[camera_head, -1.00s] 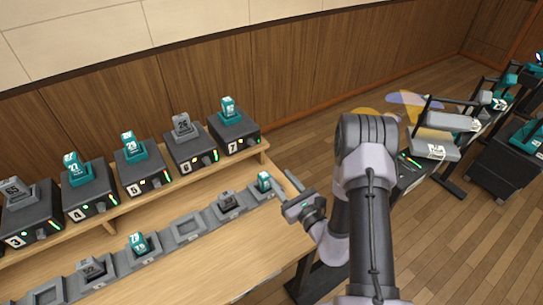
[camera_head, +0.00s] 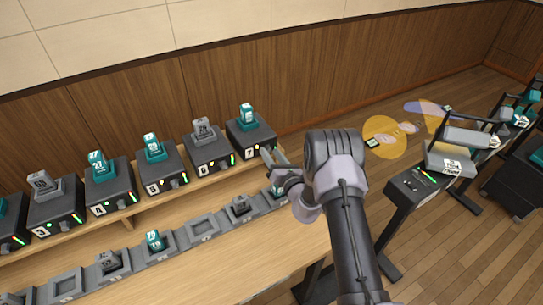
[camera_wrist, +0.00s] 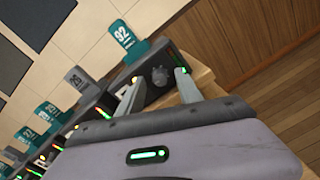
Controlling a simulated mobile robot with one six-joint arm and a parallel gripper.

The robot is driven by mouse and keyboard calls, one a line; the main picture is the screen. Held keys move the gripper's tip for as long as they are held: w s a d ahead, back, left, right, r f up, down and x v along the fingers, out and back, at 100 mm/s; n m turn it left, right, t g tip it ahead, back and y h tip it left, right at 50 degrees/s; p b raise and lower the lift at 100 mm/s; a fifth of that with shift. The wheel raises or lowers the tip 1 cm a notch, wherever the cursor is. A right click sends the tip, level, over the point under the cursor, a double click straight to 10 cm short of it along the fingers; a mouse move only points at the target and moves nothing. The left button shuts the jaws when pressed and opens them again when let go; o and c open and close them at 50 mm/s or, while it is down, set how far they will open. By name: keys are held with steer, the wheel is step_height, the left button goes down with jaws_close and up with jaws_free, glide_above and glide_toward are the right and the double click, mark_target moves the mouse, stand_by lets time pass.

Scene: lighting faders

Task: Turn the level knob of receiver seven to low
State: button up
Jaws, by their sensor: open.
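Receiver seven (camera_head: 248,135) is the dark box at the right end of the raised wooden shelf, with a "7" label and a teal pack (camera_head: 247,115) standing on top. In the wrist view, its grey level knob (camera_wrist: 160,76) shows on the front face, between my finger tips. I cannot read the knob's setting. My gripper (camera_head: 273,158) is open in front of the receiver's right side. In the wrist view, the fingers of my gripper (camera_wrist: 158,80) spread to either side of the knob; contact cannot be told. In the head view my gripper hides the knob.
Receiver six (camera_head: 208,152) and several similar boxes stand in a row to the left. Below them, a row of grey charging cradles (camera_head: 202,227) lies on the wooden desk (camera_head: 215,265). A dark console stand (camera_head: 410,188) is to the right, with open floor beyond.

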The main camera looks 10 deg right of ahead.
jaws_close()
steer(key=shift+n+b, duration=0.3)
steer(key=n+b, duration=0.2)
steer(key=n, duration=0.2)
steer(key=shift+f, duration=0.15)
steer(key=n+b, duration=0.4)
steer(key=n, duration=0.2)
steer(key=shift+y, duration=0.3)
steer(key=shift+n, duration=0.4)
jaws_free()
